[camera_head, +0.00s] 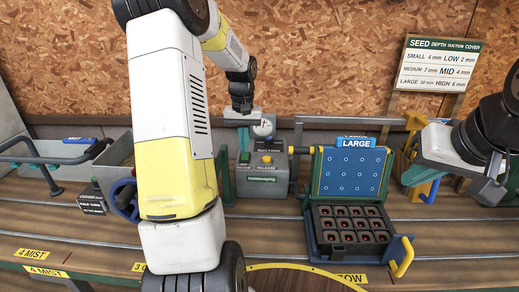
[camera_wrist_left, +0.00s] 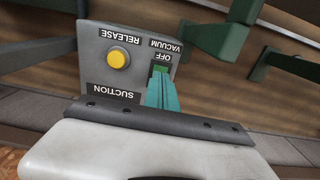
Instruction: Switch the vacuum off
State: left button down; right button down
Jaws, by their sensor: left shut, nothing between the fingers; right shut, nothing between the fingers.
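The grey suction control box (camera_head: 262,188) stands on the bench in the head view, with a yellow release button on it. The left wrist view shows its panel (camera_wrist_left: 100,75) upside down, with the yellow release button (camera_wrist_left: 118,59) and a green vacuum switch (camera_wrist_left: 160,67) beside the word OFF. My left gripper (camera_head: 244,155) is shut and empty, with its teal fingertips (camera_wrist_left: 162,82) at the switch. The fingers partly hide the switch, so I cannot tell whether they touch it or how it is set. My right gripper (camera_head: 415,174) is shut and empty at the right.
A blue seed plate (camera_head: 350,172) marked LARGE stands tilted behind a black cell tray (camera_head: 347,236). A seed depth sign (camera_head: 440,64) is at the back right. Grey bins (camera_head: 60,150) stand at the left. My left arm hides part of the bench.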

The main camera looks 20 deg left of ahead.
aim_at(245, 158)
pick_arm(q)
notch_tip(245, 158, up, 5)
jog(key=shift+f, duration=0.1)
dwell(0.5)
dwell(0.3)
